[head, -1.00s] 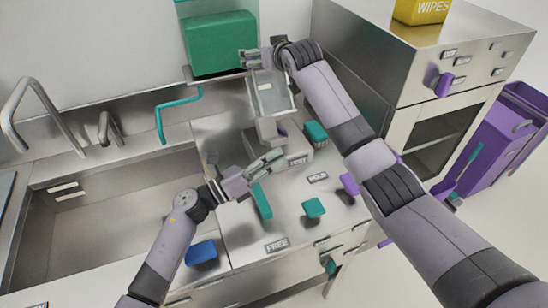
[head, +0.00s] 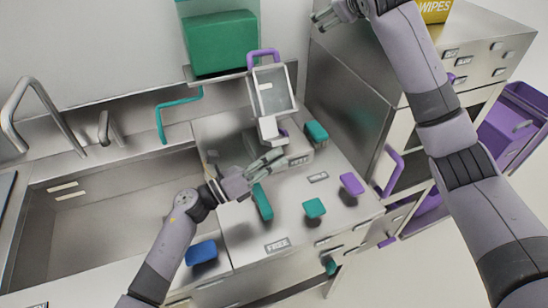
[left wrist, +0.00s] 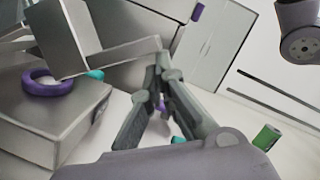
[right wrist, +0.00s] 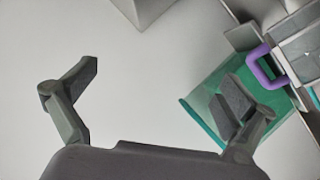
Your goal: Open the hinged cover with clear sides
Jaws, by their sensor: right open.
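The hinged cover (head: 272,92) stands raised and tilted back above its grey base (head: 297,158), with its purple handle (head: 262,53) at the top. The handle also shows at the right of the right wrist view (right wrist: 262,67). My right gripper (head: 322,17) is open and empty, up and to the right of the cover, apart from it. The right wrist view shows its two fingers wide apart (right wrist: 160,78). My left gripper (head: 278,157) is low in front of the base. In the left wrist view its fingertips (left wrist: 160,68) meet, with nothing seen between them.
A green box (head: 222,42) sits on the shelf behind the cover. A steel cabinet (head: 352,110) stands close on the right. Teal and purple pieces, including a teal block (head: 314,208), are on the counter in front. A sink (head: 105,215) lies to the left.

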